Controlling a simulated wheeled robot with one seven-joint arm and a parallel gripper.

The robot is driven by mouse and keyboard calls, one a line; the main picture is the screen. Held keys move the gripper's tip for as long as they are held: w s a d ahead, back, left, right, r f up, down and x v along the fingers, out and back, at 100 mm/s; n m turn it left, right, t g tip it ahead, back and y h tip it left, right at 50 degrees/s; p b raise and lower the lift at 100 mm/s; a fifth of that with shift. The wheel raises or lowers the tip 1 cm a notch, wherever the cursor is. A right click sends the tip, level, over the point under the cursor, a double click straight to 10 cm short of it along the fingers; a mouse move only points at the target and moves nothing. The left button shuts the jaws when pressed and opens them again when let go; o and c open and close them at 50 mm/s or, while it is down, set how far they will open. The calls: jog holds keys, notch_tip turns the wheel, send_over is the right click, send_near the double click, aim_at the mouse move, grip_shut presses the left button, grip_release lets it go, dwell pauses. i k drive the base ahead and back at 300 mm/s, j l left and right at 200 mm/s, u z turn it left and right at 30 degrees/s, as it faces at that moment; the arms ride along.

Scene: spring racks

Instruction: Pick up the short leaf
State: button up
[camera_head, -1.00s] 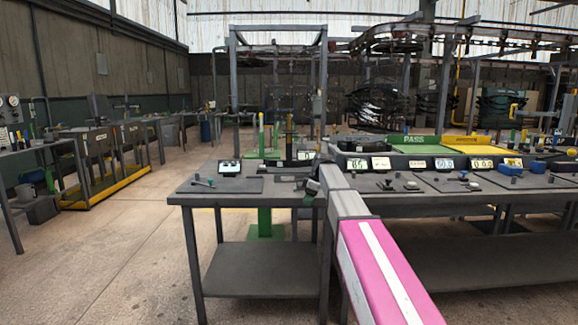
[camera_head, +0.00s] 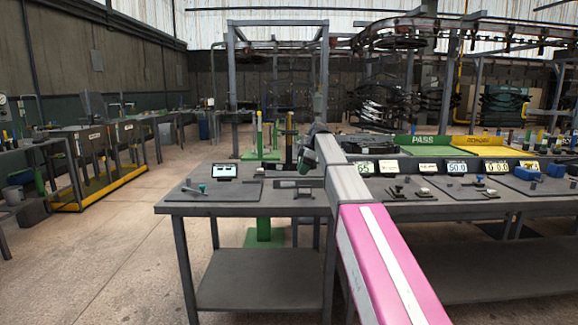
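No piece is clearly recognisable as the short leaf. A dark flat bar (camera_head: 294,184) lies at the back of the near left table (camera_head: 245,209), and it is too small to identify. Dark curved leaf-like pieces (camera_head: 368,144) lie stacked beside the green PASS panel, and their lengths are hard to judge. My pink and white arm reaches forward over the right side of the near table. My gripper (camera_head: 306,157) appears as a small dark shape at the arm's far end, above the table's back part. Its fingers cannot be made out.
A small screen (camera_head: 224,171) and a grey mat with a small tool (camera_head: 195,189) are on the near table. Right of my arm, a long bench (camera_head: 470,208) holds displays and small parts. A green post stand (camera_head: 263,233) is behind the table.

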aim_at(266, 165)
jog(key=i, duration=1.1)
